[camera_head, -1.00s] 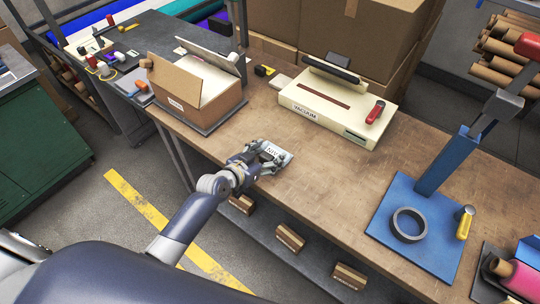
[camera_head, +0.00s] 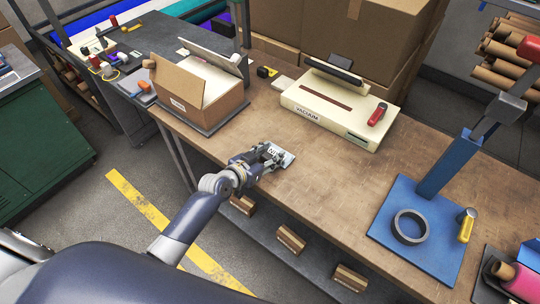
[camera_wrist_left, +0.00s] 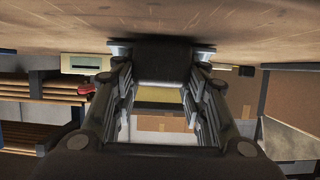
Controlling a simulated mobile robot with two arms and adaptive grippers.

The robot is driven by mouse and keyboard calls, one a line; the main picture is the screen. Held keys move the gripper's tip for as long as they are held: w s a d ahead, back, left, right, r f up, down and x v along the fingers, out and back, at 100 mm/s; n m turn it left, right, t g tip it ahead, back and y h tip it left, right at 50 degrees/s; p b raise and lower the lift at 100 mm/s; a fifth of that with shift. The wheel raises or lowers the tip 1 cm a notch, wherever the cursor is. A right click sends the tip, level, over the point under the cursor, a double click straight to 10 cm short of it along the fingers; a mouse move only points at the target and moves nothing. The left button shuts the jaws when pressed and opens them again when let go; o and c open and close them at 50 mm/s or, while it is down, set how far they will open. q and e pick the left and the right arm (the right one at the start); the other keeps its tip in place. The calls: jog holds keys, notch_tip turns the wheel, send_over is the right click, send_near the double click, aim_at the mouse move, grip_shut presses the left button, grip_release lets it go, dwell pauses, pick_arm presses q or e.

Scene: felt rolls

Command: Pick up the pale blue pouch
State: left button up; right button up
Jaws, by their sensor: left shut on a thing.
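The pale blue pouch (camera_head: 284,158) lies near the front edge of the brown workbench in the head view, with dark lettering on its label. My left gripper (camera_head: 271,157) is at its near left side, fingers shut on it, partly covering it. The pouch appears to be still at bench height. In the left wrist view the two fingers (camera_wrist_left: 160,52) stand apart with a dark, shaded shape between their tips; I cannot make out the pouch's colour there. My right gripper is not in view.
A cream vacuum sealer (camera_head: 340,108) with a red-handled item on it stands behind the pouch. An open cardboard box (camera_head: 215,102) is at the left. A blue press base (camera_head: 390,235) carrying a dark ring is at the right. The bench between them is clear.

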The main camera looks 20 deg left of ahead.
aim_at(269, 154)
pick_arm(q)
jog(key=shift+r, duration=0.5)
notch_tip(269, 154, up, 2)
jog(key=s+d, duration=0.2)
jog(key=d, duration=0.2)
jog(key=s+d+r+b, duration=0.1)
jog(key=s+d, duration=0.2)
jog(key=d, duration=0.1)
jog(key=s+d+b, duration=0.1)
jog(key=s+d, duration=0.2)
jog(key=d, duration=0.2)
jog(key=shift+r, duration=0.25)
jog(key=shift+s+d+r, duration=0.1)
jog(key=shift+s+d, duration=0.15)
jog(key=shift+d, duration=0.05)
